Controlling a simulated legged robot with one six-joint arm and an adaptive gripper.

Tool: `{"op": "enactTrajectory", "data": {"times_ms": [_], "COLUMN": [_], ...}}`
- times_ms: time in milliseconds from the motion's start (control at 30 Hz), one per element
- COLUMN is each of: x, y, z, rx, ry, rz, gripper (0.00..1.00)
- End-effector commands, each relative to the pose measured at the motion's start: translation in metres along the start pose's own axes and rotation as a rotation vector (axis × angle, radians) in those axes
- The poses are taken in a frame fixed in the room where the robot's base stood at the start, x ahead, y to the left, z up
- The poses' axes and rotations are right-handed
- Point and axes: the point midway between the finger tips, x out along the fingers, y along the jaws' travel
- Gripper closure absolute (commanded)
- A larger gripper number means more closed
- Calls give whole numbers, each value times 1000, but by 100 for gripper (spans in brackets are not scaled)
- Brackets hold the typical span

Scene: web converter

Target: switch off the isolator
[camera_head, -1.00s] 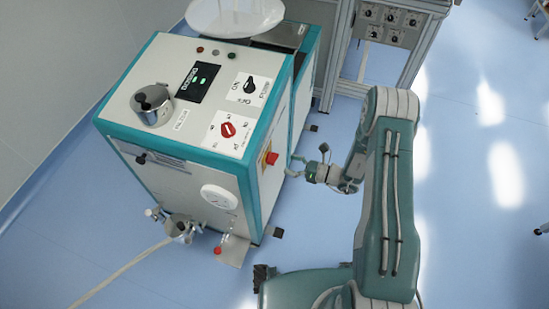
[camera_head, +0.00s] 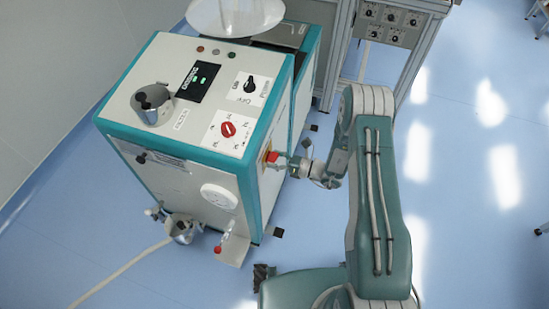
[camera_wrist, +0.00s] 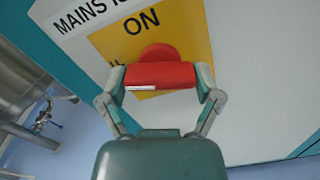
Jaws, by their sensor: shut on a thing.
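The isolator is a red rotary handle (camera_wrist: 160,75) on a yellow plate (camera_wrist: 133,30) on the side of the white and teal machine. The plate reads "ON" above the handle, and a partly cut-off label (camera_wrist: 85,14) begins with "MAINS". In the wrist view my gripper (camera_wrist: 160,78) has one finger at each end of the red handle bar and is shut on it. The bar lies across the picture, nearly level. In the head view the red handle (camera_head: 272,157) shows at the machine's right side, with my gripper (camera_head: 283,160) against it. Any lettering below the handle is hidden.
The machine's top carries a red rotary knob (camera_head: 228,129), a black knob (camera_head: 250,85) and a small display (camera_head: 197,82). A grey framed cabinet (camera_head: 390,30) stands behind. Blue floor (camera_head: 470,240) is open to the right.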

Motion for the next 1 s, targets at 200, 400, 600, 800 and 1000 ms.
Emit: {"op": "enactTrajectory", "data": {"times_ms": [200, 400, 600, 800, 1000], "x": [0, 0, 0, 0, 0], "y": [-2, -2, -2, -2, -2], "z": [1, 1, 1, 1, 1], "rx": [-112, -277, -347, -351, -350], "ry": [0, 0, 0, 0, 0], "rz": [-4, -5, -6, -6, -5], "gripper": [65, 65, 65, 65, 0]}}
